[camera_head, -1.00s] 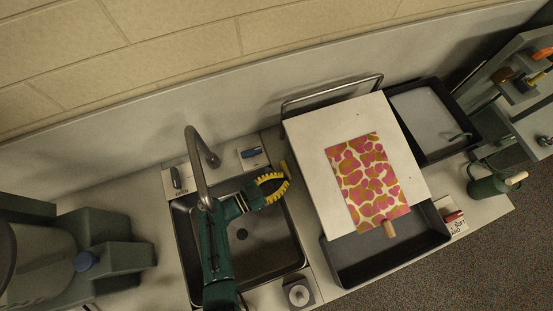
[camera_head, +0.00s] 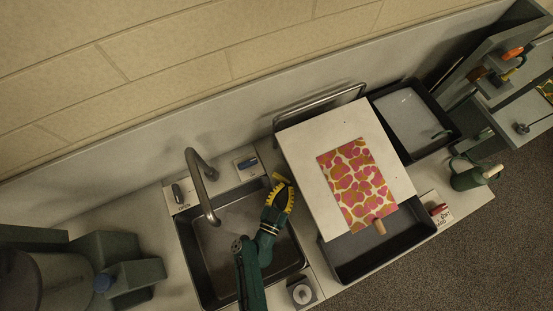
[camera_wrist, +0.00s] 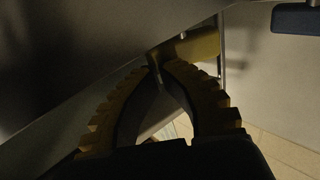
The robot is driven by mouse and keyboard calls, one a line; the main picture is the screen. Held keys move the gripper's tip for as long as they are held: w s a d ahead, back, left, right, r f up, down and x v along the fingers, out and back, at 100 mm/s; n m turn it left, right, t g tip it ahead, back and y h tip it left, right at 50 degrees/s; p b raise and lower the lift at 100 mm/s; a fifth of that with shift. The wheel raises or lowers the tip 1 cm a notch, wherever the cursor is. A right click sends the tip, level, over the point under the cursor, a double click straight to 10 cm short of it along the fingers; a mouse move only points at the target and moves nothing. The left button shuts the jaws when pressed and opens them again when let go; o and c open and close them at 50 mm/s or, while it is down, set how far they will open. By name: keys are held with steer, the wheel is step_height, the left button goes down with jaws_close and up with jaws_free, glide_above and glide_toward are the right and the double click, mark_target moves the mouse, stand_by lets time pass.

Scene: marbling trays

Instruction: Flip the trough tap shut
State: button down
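The grey trough (camera_head: 186,262) is a dark-rimmed basin with a curved metal spout (camera_head: 204,178) arching over it from the back. A dark lever (camera_head: 177,192) stands on a pale plate marked OPEN at its back left corner. My gripper (camera_head: 280,180) is over the right rear rim, well right of the spout. In the wrist view my gripper (camera_wrist: 157,66) has its curved, yellow-toothed fingers together at the tips. A yellow cylindrical bar (camera_wrist: 197,46) lies just beyond the tips; contact is unclear. I cannot tell whether water runs from the spout.
A white board (camera_head: 307,150) with a pink-patterned sheet (camera_head: 358,185) leans over a dark tray (camera_head: 350,264) close to the right of my gripper.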

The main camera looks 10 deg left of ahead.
steer(key=shift+d+n+y, duration=0.25)
steer(key=shift+n+y, duration=0.15)
steer(key=shift+y, duration=0.2)
steer(key=shift+w+d, duration=0.1)
steer(key=shift+w, duration=0.15)
steer(key=shift+w+d, duration=0.45)
steer(key=shift+w, duration=0.15)
stand_by(0.4)
